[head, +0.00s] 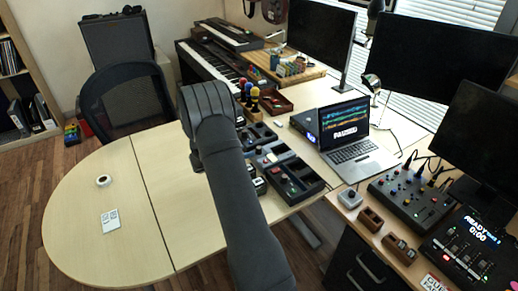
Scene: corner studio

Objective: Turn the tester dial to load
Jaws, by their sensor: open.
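I cannot make out for certain which device is the tester, and no dial marking such as "load" is readable. A small grey box with a dark knob-like top (349,198) sits at the left edge of the right-hand desk, in front of the laptop. Small dark boxes (258,186) show beside my arm at the table's edge, partly hidden. My arm rises from the bottom middle and bends at its top, over the table. My gripper's fingers are hidden behind the arm.
A black tray with compartments (296,184) lies right of my arm. A laptop (350,132), a knob mixer (410,197), two wooden blocks (370,219) and a lit "READY" console (470,250) fill the right. The rounded table (85,210) is mostly clear, with a tape roll (103,181) and white card (111,221).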

